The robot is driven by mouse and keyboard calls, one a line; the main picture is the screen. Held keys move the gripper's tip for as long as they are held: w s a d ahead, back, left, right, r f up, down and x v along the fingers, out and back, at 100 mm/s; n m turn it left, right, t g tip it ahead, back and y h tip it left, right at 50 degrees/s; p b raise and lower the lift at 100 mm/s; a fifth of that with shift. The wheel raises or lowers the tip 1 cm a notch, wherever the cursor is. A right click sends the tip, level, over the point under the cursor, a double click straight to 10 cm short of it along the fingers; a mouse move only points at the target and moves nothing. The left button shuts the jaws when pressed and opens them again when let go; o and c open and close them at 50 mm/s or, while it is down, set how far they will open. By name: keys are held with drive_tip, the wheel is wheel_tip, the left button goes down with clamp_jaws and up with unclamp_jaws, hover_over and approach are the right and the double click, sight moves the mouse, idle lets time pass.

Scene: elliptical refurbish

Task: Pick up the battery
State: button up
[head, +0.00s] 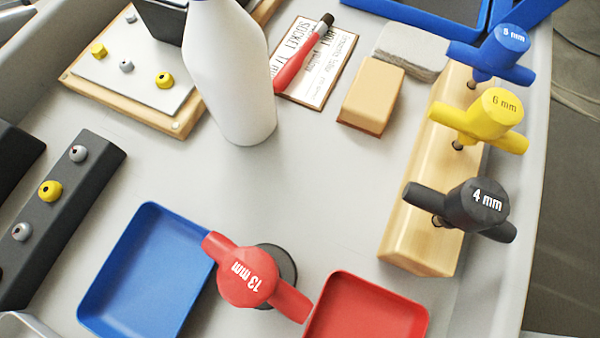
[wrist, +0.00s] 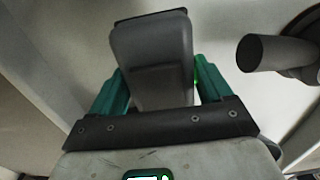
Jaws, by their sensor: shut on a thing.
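The battery (wrist: 152,62) looks like a dark grey block with a raised panel, in the middle of the wrist view. My gripper (wrist: 156,82) has green fingers on either side of it and is shut on it. The battery's far end sticks out beyond the fingertips. Its lower end is hidden behind the dark bar of my gripper. I cannot make out the battery or my gripper in the head view.
A dark cylinder (wrist: 262,52) stands out at the right of the wrist view. On the grey table are a white bottle (head: 232,75), a blue tray (head: 145,270), a red tray (head: 368,310), a red 13 mm tool (head: 250,277) and a wooden tool block (head: 425,245). The table's middle is clear.

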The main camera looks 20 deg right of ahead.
drive_tip(key=s+r, duration=0.1)
drive_tip(key=s+r+p, duration=0.1)
drive_tip(key=r, duration=0.1)
drive_tip(key=s+a+r+p, duration=0.1)
drive_tip(key=shift+s+r, duration=0.2)
drive_tip(key=shift+r, duration=0.2)
drive_tip(key=s+a+r+p, duration=0.2)
drive_tip(key=s+r+p, duration=0.1)
drive_tip(key=s, duration=0.5)
drive_tip(key=shift+s+r, duration=0.25)
drive_tip(key=shift+s, duration=0.1)
